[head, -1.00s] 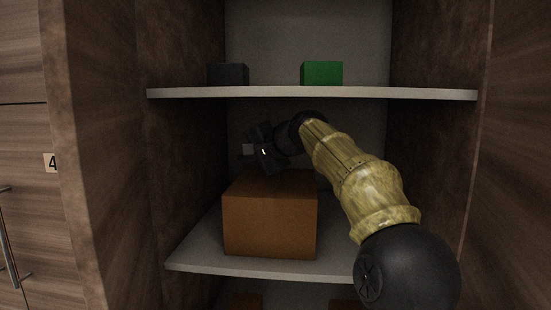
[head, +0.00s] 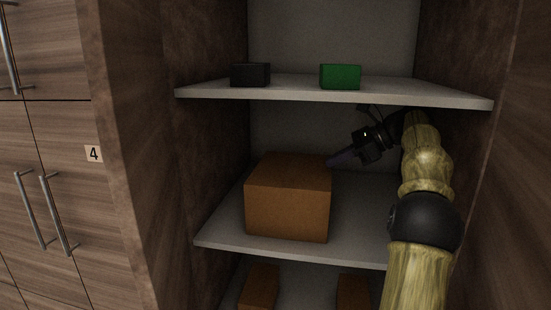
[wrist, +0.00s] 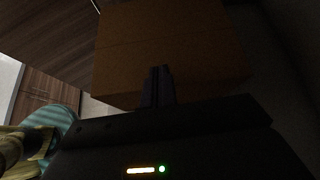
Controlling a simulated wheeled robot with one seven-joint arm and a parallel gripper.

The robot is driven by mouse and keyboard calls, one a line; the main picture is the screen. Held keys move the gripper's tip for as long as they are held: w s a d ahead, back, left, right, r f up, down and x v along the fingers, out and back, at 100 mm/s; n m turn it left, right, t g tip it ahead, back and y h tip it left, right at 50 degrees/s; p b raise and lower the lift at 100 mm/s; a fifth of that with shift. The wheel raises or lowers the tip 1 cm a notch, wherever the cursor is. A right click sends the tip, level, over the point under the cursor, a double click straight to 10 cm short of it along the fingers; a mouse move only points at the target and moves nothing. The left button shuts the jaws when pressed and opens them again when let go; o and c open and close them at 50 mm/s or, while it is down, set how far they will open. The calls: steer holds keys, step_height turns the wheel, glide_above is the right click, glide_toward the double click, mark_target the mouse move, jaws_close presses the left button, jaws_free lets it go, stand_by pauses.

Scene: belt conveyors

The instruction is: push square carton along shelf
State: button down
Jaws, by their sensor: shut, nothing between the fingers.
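The square carton (head: 289,203) is an orange-brown box standing upright on the middle shelf (head: 360,220), left of the shelf's middle. My gripper (head: 333,161) is at the carton's upper right side, with its fingers pointing left toward it. The fingers are shut and hold nothing. In the wrist view the carton (wrist: 170,50) fills the space ahead of the closed fingers (wrist: 158,85). I cannot tell whether the fingertips touch it.
The upper shelf (head: 420,96) above my gripper holds a black box (head: 250,75) and a green box (head: 340,77). Two brown boxes (head: 259,287) (head: 352,291) stand on the shelf below. Cabinet walls close in both sides. Free shelf surface lies right of the carton.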

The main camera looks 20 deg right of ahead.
mark_target(281, 170)
steer(key=shift+s+f+m+g, duration=0.1)
steer(key=shift+s+m+g, duration=0.3)
steer(key=shift+s, duration=0.05)
steer(key=shift+a, duration=0.1)
steer(key=w+a+p, duration=0.1)
steer(key=w+a, duration=0.1)
steer(key=a, duration=0.1)
steer(key=w+a+p, duration=0.1)
steer(key=w+a, duration=0.1)
steer(key=a, duration=0.1)
steer(key=w+a+p, duration=0.1)
steer(key=w+a, duration=0.1)
steer(key=a, duration=0.2)
steer(key=shift+w+p, duration=0.35)
steer(key=shift+f, duration=0.2)
steer(key=shift+s+d+f, duration=0.1)
steer(key=shift+d+f, duration=0.05)
steer(key=shift+f, duration=0.6)
